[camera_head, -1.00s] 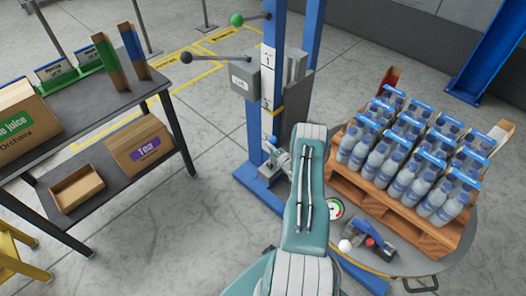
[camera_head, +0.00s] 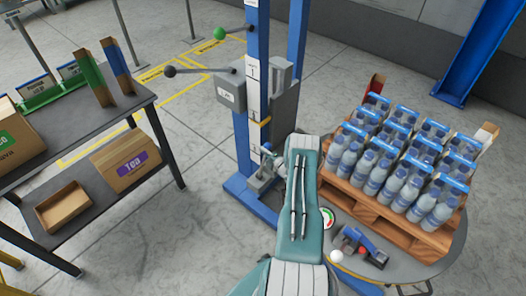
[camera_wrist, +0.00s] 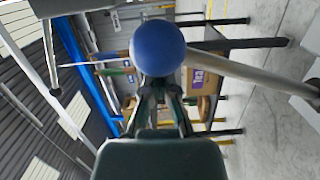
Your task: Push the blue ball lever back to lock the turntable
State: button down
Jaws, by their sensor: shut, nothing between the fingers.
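The blue ball (camera_wrist: 158,47) of the lever fills the upper middle of the wrist view, on a grey rod (camera_wrist: 245,72) running off to the right. My gripper (camera_wrist: 160,92) is shut and empty, its fingertips just below the ball in the picture. I cannot tell whether they touch it. In the head view a small blue ball (camera_head: 266,148) shows at the foot of the blue post, by the end of my arm, which hides much of the gripper. The round grey turntable (camera_head: 446,262) stands at the right and carries a wooden pallet (camera_head: 398,233) of bottle packs.
A green ball lever (camera_head: 219,33) and a black ball lever (camera_head: 170,71) stick out from the blue post (camera_head: 243,140). A gauge (camera_head: 328,218) and a white ball (camera_head: 336,256) sit at the turntable's near side. A dark shelf table (camera_head: 130,106) with boxes stands left.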

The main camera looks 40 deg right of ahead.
aim_at(264, 157)
jog(key=shift+d+r, duration=0.15)
jog(key=shift+d, duration=0.1)
jog(key=shift+r, duration=0.3)
notch_tip(264, 157, up, 9)
jog(key=shift+a, duration=0.2)
dwell(0.3)
